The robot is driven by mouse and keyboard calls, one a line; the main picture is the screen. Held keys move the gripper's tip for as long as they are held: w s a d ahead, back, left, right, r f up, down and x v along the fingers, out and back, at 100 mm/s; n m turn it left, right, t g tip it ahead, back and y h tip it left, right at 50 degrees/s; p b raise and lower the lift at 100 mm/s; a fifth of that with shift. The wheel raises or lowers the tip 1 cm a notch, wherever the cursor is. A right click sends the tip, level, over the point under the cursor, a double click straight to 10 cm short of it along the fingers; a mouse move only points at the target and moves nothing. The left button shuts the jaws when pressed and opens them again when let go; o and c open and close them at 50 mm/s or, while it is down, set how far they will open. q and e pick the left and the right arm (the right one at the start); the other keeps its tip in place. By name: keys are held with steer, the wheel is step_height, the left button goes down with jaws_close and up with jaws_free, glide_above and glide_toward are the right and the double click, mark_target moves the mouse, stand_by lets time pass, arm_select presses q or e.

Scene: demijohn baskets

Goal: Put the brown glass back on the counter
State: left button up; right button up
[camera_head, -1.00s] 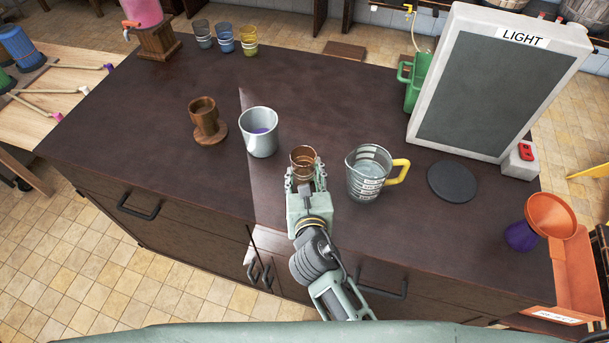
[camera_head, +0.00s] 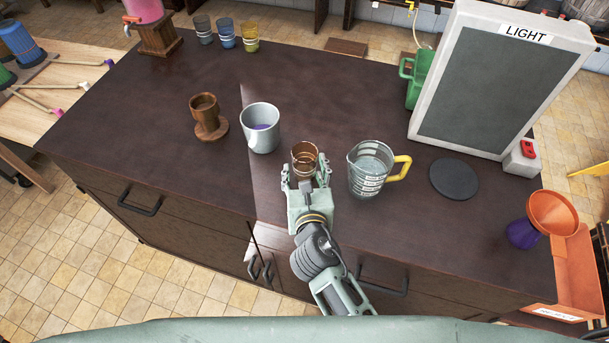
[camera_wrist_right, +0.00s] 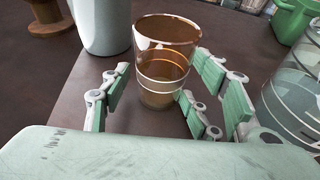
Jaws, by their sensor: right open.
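The brown glass (camera_head: 304,157) stands upright on the dark counter (camera_head: 200,190), between the white pitcher and the clear measuring jug. It has pale bands around it and also shows in the right wrist view (camera_wrist_right: 163,62). My right gripper (camera_head: 306,181) is open at the near side of the glass. In the right wrist view its fingers (camera_wrist_right: 158,100) are spread to either side of the glass's lower part, with gaps visible. My left gripper is not in view.
A wooden cup stand (camera_head: 207,118), a black disc (camera_head: 454,180) and a light panel (camera_head: 490,90) are farther out. The counter's front-left area is clear.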

steer(key=shift+s+d+f, duration=0.2)
steer(key=shift+s+f, duration=0.05)
steer(key=shift+f, duration=0.1)
steer(key=shift+s+r, duration=0.15)
steer(key=shift+s, duration=0.15)
steer(key=v, duration=1)
steer(key=shift+r+b, duration=0.35)
steer(key=shift+r, duration=0.05)
steer(key=shift+s+r, duration=0.35)
steer(key=shift+s, duration=0.2)
